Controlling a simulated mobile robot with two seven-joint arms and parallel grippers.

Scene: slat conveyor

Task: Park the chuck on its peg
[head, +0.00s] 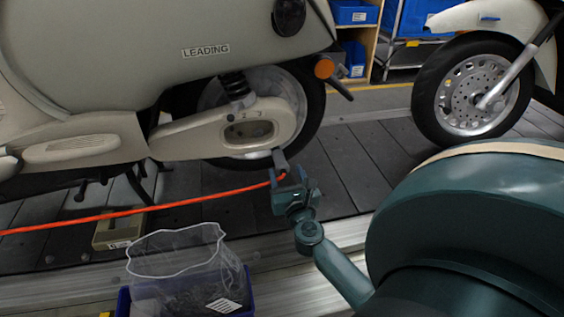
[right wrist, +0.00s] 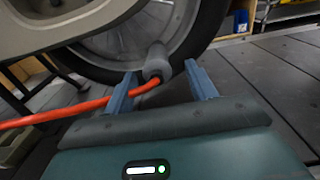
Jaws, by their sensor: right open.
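The chuck (head: 280,159) is a grey cylinder on the end of an orange hose (head: 140,208), in front of the scooter's rear wheel. It also shows in the right wrist view (right wrist: 157,63), tilted, with the hose running off left. My right gripper (head: 287,178) is open at the chuck. In the right wrist view its two blue-grey fingers (right wrist: 162,74) stand on either side of the chuck's lower end, with a gap at the right finger. Whether the left finger touches the hose I cannot tell. I cannot make out the peg. My left gripper is not in view.
A cream scooter (head: 110,60) stands on the dark slat conveyor (head: 350,165), close beyond the gripper. Another scooter's wheel (head: 470,90) is at right. A blue bin (head: 245,290) with a clear liner and a beige box (head: 118,230) are at lower left. Blue shelf bins are behind.

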